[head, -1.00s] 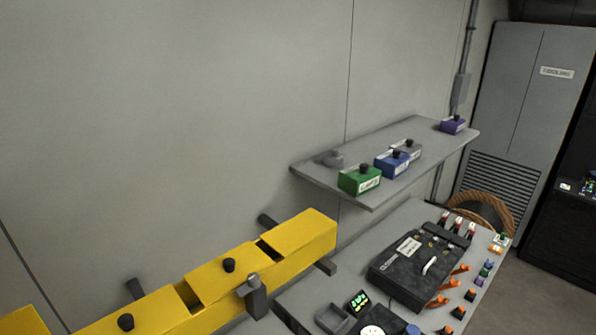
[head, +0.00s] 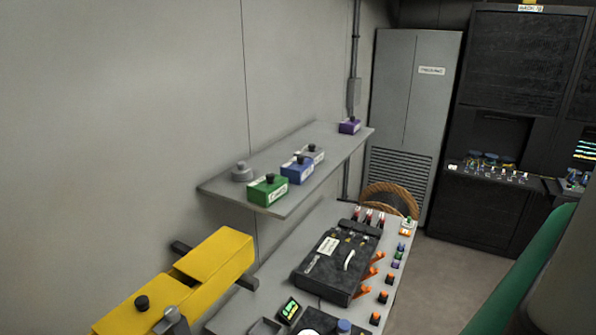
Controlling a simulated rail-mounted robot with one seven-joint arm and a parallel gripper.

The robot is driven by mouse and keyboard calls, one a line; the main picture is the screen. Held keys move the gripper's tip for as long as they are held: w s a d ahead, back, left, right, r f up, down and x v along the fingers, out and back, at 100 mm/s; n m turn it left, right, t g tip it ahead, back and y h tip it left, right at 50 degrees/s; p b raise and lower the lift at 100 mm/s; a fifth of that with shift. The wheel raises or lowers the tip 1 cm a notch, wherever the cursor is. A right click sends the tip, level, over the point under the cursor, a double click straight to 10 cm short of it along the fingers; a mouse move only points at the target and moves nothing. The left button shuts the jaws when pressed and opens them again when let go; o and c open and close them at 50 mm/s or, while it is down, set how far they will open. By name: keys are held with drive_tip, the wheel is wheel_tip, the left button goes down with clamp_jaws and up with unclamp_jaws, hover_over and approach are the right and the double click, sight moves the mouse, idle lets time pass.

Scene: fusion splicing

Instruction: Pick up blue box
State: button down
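The blue box (head: 298,171) stands on the grey wall shelf (head: 232,187), with a dark knob on top and a white label on its front. It sits between a green box (head: 267,192) in front of it and a grey box (head: 313,153) behind it. These neighbours are close to it.
A purple box (head: 350,126) and a round grey piece (head: 242,173) are also on the shelf. Below is a workbench (head: 262,289) with a black case (head: 338,265) and several small coloured parts. Open floor (head: 440,262) lies right of the bench.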

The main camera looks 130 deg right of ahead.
idle(0.4)
unclamp_jaws()
